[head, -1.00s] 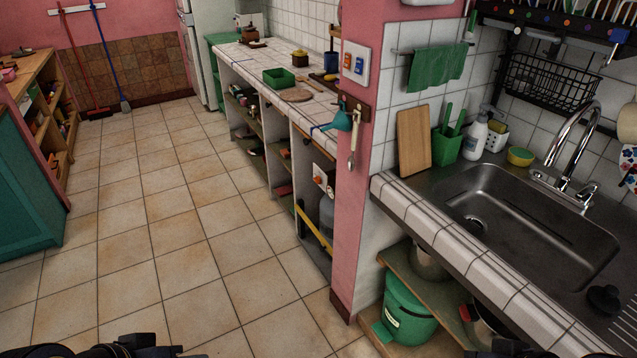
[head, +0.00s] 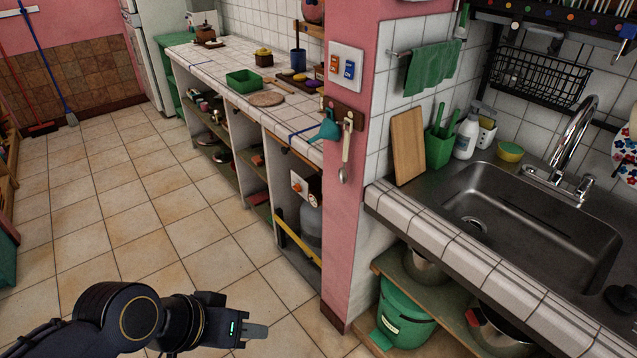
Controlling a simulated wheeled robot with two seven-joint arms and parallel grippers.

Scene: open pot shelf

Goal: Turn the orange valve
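A small orange knob (head: 297,187), which looks like the orange valve, sits on a white plate under the tiled counter, left of the pink pillar. A round dark-rimmed dial is beside it. My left gripper (head: 256,332) is low over the floor at the bottom of the head view, below and left of the knob and well apart from it. Its grey fingers point right and are seen side-on, so whether they are open is unclear. Nothing shows in them. My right gripper is not in view.
The pink pillar (head: 354,220) stands just right of the knob. A grey gas bottle (head: 311,232) and a yellow bar (head: 297,240) are below it in the same bay. A green bin (head: 403,318) is under the sink at right. The tiled floor (head: 150,220) at left is clear.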

